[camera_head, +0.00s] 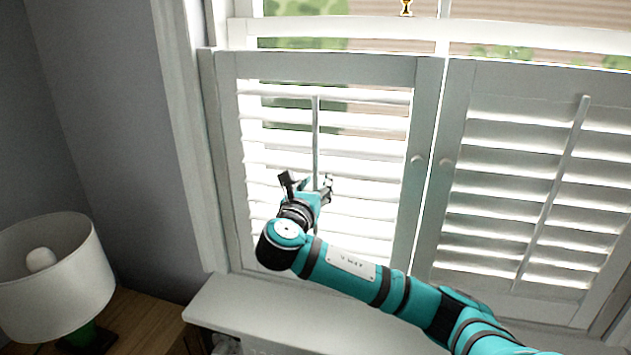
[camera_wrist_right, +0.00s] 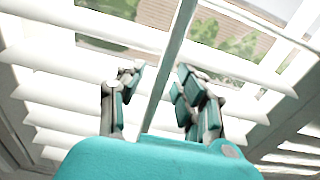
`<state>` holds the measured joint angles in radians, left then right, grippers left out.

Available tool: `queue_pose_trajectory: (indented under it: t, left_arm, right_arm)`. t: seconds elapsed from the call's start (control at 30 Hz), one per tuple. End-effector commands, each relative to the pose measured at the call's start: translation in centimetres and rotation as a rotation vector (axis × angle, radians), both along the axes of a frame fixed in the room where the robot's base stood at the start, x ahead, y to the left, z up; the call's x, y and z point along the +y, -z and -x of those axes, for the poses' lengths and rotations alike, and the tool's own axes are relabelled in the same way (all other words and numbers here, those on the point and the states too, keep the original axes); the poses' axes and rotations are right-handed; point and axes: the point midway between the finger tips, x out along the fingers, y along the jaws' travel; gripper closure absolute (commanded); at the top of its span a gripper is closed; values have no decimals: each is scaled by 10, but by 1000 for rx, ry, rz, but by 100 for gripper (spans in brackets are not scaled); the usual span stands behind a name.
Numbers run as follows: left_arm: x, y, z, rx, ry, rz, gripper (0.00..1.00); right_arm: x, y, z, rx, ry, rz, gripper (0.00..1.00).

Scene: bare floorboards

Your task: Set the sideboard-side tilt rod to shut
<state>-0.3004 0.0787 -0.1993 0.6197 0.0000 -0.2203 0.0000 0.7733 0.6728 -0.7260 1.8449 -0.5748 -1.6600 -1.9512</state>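The sideboard-side tilt rod (camera_head: 316,130) is the thin upright grey bar on the left shutter panel (camera_head: 226,130). Its slats are open, with bright gaps and greenery between them. My right gripper (camera_head: 308,183) is at the lower part of this rod. In the right wrist view, the rod (camera_wrist_right: 173,55) runs between the two fingers of my right gripper (camera_wrist_right: 160,76). The fingers are apart, one on each side, with visible gaps to the rod. My gripper body hides the rod's lower end. My left gripper is not in view.
The right shutter panel (camera_head: 456,120) has its own slanting tilt rod (camera_head: 553,190). Small knobs sit on the inner frames. A window sill (camera_head: 235,305) lies below. A white-shaded lamp (camera_head: 50,285) stands on a wooden sideboard (camera_head: 140,318) at lower left.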

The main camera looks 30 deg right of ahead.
Motion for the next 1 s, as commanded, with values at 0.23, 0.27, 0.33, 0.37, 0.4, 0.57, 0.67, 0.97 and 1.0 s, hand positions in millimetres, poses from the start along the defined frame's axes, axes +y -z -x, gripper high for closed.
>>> queue_pose_trajectory:
  t: [0.23, 0.27, 0.33, 0.37, 0.4, 0.57, 0.67, 0.97, 1.0]
  left_arm:
    - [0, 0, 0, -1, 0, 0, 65]
    - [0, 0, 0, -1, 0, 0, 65]
    - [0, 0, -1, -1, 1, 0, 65]
    - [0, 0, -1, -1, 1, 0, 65]
    - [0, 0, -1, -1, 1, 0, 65]
    - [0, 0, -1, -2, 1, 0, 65]
    - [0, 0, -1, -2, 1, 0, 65]
    - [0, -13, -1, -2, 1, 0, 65]
    - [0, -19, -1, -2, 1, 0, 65]
  right_arm:
    - [-1, 0, -1, -1, 0, 0, 65]
    - [-1, 0, -1, -1, 0, 1, 65]
    - [-1, 0, -1, -1, 0, 1, 75]
    - [-1, 0, -1, -1, 0, 1, 78]
    - [-1, 0, -1, 0, 0, 0, 84]
    - [-1, 0, -1, -1, 0, 1, 100]
    - [-1, 0, -1, 0, 0, 0, 100]
    - [-1, -12, -1, -1, 0, 1, 100]
    - [-1, -18, -1, -1, 0, 1, 100]
